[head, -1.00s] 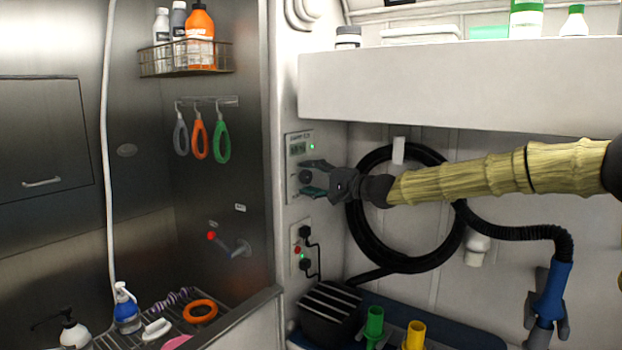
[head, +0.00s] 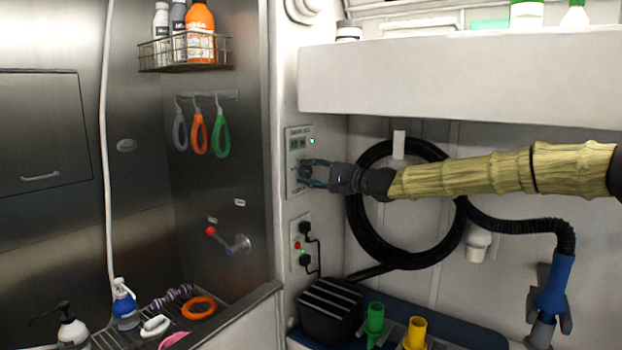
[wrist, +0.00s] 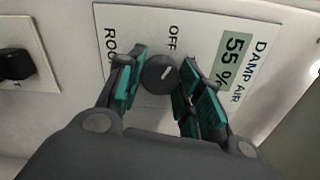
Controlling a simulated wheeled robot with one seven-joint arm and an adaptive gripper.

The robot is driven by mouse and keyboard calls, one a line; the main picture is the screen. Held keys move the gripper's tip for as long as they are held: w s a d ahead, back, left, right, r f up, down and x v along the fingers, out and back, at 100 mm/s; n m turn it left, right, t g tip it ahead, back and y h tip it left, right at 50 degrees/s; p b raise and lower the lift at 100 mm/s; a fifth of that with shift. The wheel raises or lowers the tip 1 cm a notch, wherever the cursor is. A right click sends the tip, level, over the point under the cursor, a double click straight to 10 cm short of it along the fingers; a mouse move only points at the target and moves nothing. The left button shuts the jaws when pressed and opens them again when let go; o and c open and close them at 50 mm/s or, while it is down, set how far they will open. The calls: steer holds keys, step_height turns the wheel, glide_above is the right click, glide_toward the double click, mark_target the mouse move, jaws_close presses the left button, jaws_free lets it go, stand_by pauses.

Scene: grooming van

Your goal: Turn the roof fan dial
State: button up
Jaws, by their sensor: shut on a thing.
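The roof fan dial (wrist: 159,76) is a dark round knob with a small white mark. It sits on a white panel (wrist: 188,23) lettered "OFF", "ROO…" and "DAMP AIR". The panel also shows in the head view (head: 294,147), on the narrow wall beside the steel bay. My gripper (wrist: 162,78) has its teal-padded fingers on either side of the dial and is shut on it. In the head view my gripper (head: 309,173) reaches the panel from the right and partly covers the dial. The panel's display (wrist: 236,52) reads 55 %.
A power outlet (head: 300,246) with black plugs and cords is below the panel. A white overhead cabinet (head: 450,85) hangs above my arm. A coiled black hose (head: 355,225) hangs behind it. A black box (head: 330,312) stands below.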

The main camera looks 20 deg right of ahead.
steer(key=m+b, duration=0.1)
steer(key=m, duration=0.2)
steer(key=shift+f+m, duration=0.15)
steer(key=shift+m, duration=0.25)
steer(key=m, duration=0.4)
steer(key=shift+m, duration=0.3)
steer(key=m+p, duration=0.1)
steer(key=m, duration=0.3)
steer(key=shift+r, duration=0.2)
steer(key=shift+m+p, duration=1.05)
steer(key=shift+m, duration=1.45)
steer(key=o, duration=1)
steer(key=shift+o, duration=0.2)
steer(key=v, duration=1.2)
